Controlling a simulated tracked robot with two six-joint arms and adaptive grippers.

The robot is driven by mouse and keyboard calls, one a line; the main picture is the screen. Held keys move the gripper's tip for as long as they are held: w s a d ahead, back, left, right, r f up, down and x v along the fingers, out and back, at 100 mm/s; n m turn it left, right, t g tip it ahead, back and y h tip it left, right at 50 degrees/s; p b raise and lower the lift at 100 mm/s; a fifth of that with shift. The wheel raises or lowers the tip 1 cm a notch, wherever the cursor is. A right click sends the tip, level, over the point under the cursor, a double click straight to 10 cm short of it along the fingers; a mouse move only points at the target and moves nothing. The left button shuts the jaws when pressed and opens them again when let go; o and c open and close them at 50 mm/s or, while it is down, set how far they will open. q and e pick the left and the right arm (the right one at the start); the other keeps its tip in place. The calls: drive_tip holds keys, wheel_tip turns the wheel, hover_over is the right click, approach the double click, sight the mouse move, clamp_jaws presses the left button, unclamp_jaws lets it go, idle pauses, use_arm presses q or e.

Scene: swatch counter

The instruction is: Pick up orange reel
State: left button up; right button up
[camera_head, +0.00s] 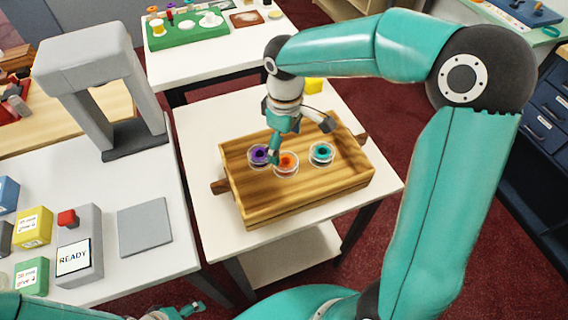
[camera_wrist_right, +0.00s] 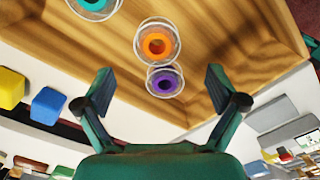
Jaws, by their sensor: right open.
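The orange reel (camera_head: 286,162) lies in a wooden tray (camera_head: 300,213), between the purple reel (camera_head: 258,155) and the teal reel (camera_head: 322,153). Each sits in a clear round holder. My right gripper (camera_head: 301,140) is open and empty above the tray, one finger overlapping the view between purple and orange. In the right wrist view the orange reel (camera_wrist_right: 157,45) shows beyond the spread fingertips (camera_wrist_right: 158,76), with the purple reel (camera_wrist_right: 165,82) nearer and the teal reel (camera_wrist_right: 95,5) cut off at the top edge. My left gripper (camera_head: 180,312) shows partly at the bottom edge.
The tray has side handles and stands on a white table (camera_head: 205,130). A yellow block (camera_head: 313,86) is behind it. To the left are a grey arch (camera_head: 90,85), a grey pad (camera_head: 145,226) and a box marked READY (camera_head: 78,250). A green board (camera_head: 187,32) lies on the far table.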

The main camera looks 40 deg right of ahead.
sight(285, 161)
drive_tip(key=shift+w+d+f, duration=0.1)
drive_tip(key=shift+f, duration=1.85)
drive_tip(key=shift+d+f, duration=0.1)
drive_tip(key=shift+f, duration=1.85)
drive_tip(key=c, duration=1.2)
